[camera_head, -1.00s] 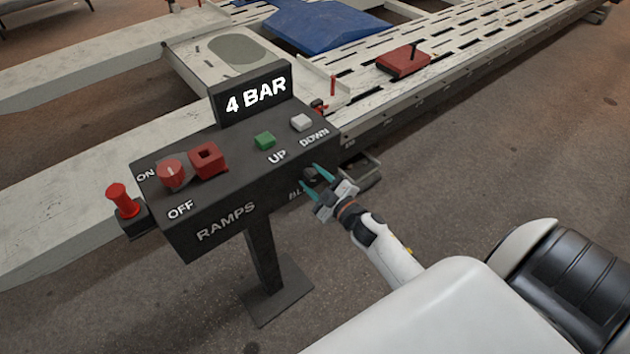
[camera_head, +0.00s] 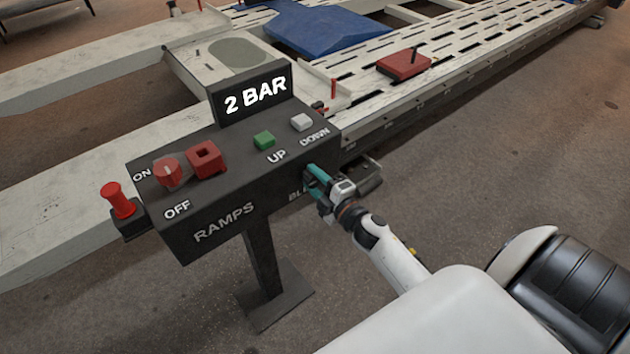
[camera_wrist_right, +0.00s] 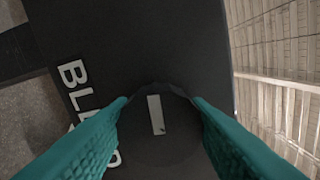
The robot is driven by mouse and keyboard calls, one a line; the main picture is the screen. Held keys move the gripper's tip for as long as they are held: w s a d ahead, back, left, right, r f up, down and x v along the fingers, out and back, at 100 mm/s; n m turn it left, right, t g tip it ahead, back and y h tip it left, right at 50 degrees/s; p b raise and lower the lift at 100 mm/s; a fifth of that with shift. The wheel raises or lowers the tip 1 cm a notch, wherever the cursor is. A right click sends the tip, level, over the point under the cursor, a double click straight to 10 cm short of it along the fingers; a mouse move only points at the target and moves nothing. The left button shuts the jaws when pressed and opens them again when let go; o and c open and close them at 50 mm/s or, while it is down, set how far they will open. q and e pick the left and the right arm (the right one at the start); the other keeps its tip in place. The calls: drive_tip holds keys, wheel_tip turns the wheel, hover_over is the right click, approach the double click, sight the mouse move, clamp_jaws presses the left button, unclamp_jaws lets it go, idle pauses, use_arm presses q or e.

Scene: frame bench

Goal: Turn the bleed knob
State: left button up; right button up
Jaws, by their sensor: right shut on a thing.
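The control box (camera_head: 235,185) stands on a post, with its display (camera_head: 254,94) reading 2 BAR. The bleed knob is black and round with a pale bar on its face; in the right wrist view the knob (camera_wrist_right: 158,135) sits between the teal fingers, next to partly covered "BLE" lettering. In the head view my gripper hides it. My right gripper (camera_head: 316,184) is at the front right end of the box, shut on the knob; in the right wrist view the gripper (camera_wrist_right: 160,110) has one finger on each side of it. My left gripper is not in view.
On the box top are a red rotary knob (camera_head: 167,173), a red square switch (camera_head: 204,160), a green button (camera_head: 264,140) and a white button (camera_head: 302,122). A red plunger (camera_head: 117,200) stands at the left end. The frame bench (camera_head: 480,55) lies behind. Floor at right is clear.

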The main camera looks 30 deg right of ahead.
idle(0.4)
drive_tip(key=o, duration=1)
drive_tip(key=s+b, duration=0.2)
drive_tip(key=s, duration=1)
drive_tip(key=shift+d+b, duration=0.3)
drive_tip(key=shift+d, duration=0.15)
drive_tip(key=shift+f, duration=0.1)
